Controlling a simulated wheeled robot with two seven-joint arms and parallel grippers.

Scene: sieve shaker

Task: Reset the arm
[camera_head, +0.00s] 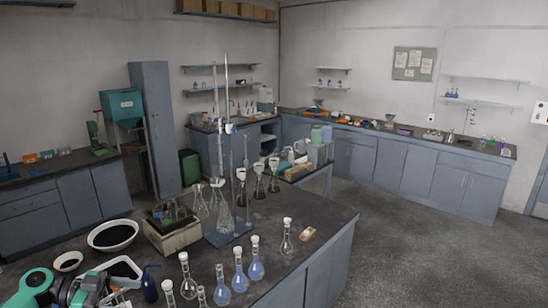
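A teal, black and white jointed arm comes in at the lower left corner and looks like my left arm. Its end, where my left gripper (116,297) seems to be, is small and partly cut by the bottom edge, beside a black tray with a white rim (124,268). I cannot make out its fingers or whether it holds anything. My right arm and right gripper are not in view.
A dark-topped bench (310,215) carries several flasks with blue liquid (238,277), a white-rimmed bowl (113,235), a wooden box (172,238) and a tall stand (228,230). Grey floor (410,255) lies clear to the right. Cabinets (405,168) line the walls.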

